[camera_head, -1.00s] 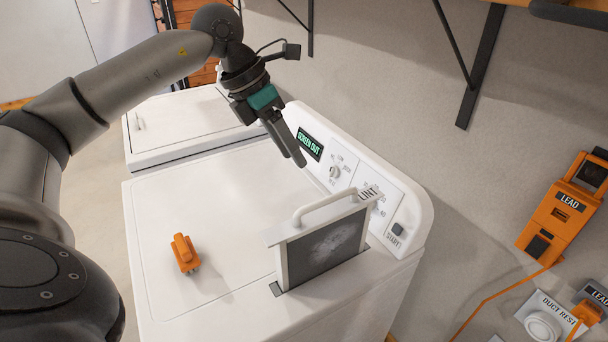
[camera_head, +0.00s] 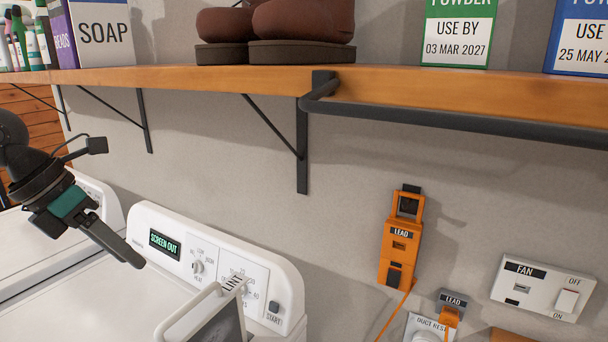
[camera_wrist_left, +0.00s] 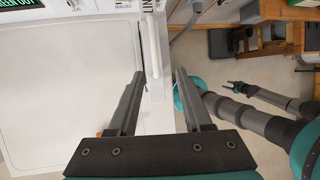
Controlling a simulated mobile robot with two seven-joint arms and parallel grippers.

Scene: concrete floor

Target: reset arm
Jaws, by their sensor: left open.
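My left gripper (camera_head: 128,258) is open and empty, held in the air above the white machine's top, left of the lint screen (camera_head: 222,328). In the left wrist view its two fingers (camera_wrist_left: 159,76) are apart with nothing between them. The lint screen stands upright in the machine's top, its lower part cut off in the head view. In the left wrist view an arm of mine shows at the right, with what looks like my right gripper (camera_wrist_left: 236,86) at its end, too small to read.
The white machine (camera_head: 70,300) has a panel reading SCREEN OUT. A wooden shelf (camera_head: 400,90) with brackets, boots (camera_head: 300,20) and boxes runs above. An orange LEAD holder (camera_head: 399,245) and a FAN switch plate (camera_head: 545,288) are on the wall at right.

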